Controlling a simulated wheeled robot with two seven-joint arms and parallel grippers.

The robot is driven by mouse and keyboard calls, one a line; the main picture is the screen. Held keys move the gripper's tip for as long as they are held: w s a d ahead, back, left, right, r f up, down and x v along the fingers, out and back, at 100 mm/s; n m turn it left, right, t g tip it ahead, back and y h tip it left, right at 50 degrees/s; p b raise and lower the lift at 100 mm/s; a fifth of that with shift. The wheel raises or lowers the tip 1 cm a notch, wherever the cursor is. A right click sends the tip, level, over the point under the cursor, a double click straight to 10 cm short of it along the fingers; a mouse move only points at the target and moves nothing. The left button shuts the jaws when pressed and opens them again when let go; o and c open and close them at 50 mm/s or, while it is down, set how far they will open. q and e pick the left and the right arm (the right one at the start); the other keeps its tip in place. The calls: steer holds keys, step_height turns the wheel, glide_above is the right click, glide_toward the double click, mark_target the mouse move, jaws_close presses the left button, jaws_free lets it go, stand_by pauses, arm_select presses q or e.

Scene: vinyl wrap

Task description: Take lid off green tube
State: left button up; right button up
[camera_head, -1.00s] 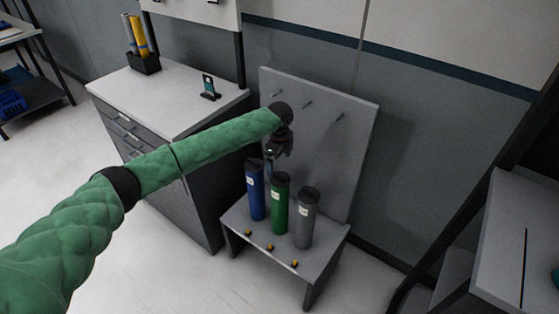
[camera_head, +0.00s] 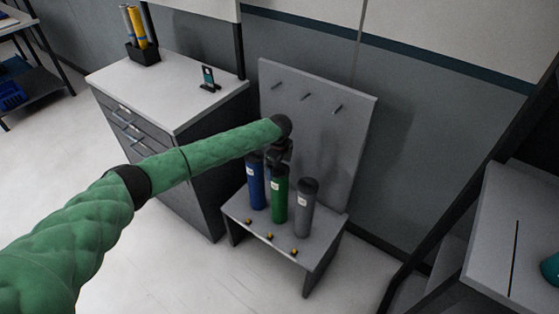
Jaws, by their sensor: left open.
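The green tube (camera_head: 279,196) stands upright on a low grey stand, between a blue tube (camera_head: 257,185) on its left and a grey tube (camera_head: 305,207) on its right. Its dark lid (camera_head: 280,171) is at its top, partly hidden by my gripper. My left gripper (camera_head: 277,162) is open and points down right at the top of the green tube. I cannot tell whether its fingers are around the lid or just above it. My right gripper is out of view.
The stand (camera_head: 325,245) has a tall back panel (camera_head: 345,130) with several pegs and small yellow-black pieces (camera_head: 269,236) along its front. A drawer cabinet (camera_head: 190,90) holds a phone-like device (camera_head: 208,78) and a box of rolls (camera_head: 143,52). Floor in front is clear.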

mark_target(280, 166)
arm_select(q)
steer(key=c, duration=1.1)
steer(key=shift+o, duration=0.2)
steer(key=shift+r, duration=0.1)
steer(key=shift+r+p, duration=1.15)
steer(key=shift+r, duration=0.25)
